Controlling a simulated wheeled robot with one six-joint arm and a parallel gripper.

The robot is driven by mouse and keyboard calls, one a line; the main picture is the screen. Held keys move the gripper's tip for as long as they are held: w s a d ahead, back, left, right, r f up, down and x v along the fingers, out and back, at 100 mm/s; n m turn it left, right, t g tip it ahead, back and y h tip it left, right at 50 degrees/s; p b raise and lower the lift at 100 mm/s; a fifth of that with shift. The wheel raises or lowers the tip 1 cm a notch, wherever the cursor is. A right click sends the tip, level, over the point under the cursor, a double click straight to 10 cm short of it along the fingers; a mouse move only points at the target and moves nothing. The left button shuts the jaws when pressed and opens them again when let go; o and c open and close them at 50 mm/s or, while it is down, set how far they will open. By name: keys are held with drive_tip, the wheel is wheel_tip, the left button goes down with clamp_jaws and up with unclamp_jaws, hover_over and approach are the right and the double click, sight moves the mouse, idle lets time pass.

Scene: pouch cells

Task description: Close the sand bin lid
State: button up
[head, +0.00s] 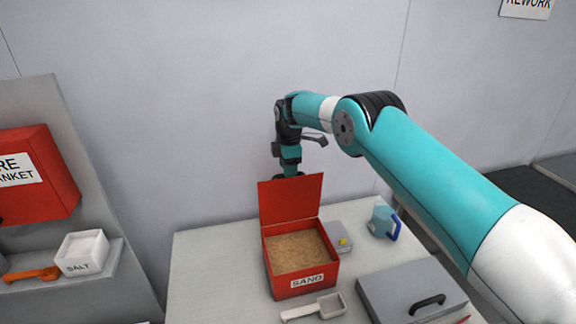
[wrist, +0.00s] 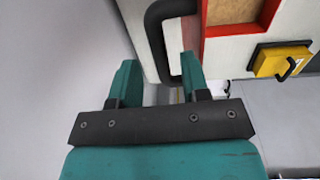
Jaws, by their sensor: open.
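The red sand bin (head: 302,283) stands on the table with sand inside. Its red lid (head: 290,200) stands raised, upright at the back edge. My gripper (head: 290,172) is behind the lid's top edge, and its fingertips are hidden there in the head view. In the wrist view my gripper (wrist: 160,82) is open. A black curved handle (wrist: 155,40), seemingly on the back of the lid, has its bar between the two fingers. I cannot tell whether they touch it. The sand bin's red rim (wrist: 206,18) and some sand show at the top right.
A grey box with a yellow part (head: 342,241) and a blue jug (head: 384,220) stand right of the bin. A scoop (head: 315,308) and a grey lidded case (head: 405,287) are in front. A salt box (head: 83,252) sits on the left shelf. The wall is close behind.

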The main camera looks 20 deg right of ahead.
drive_tip(key=shift+f, duration=0.85)
clamp_jaws()
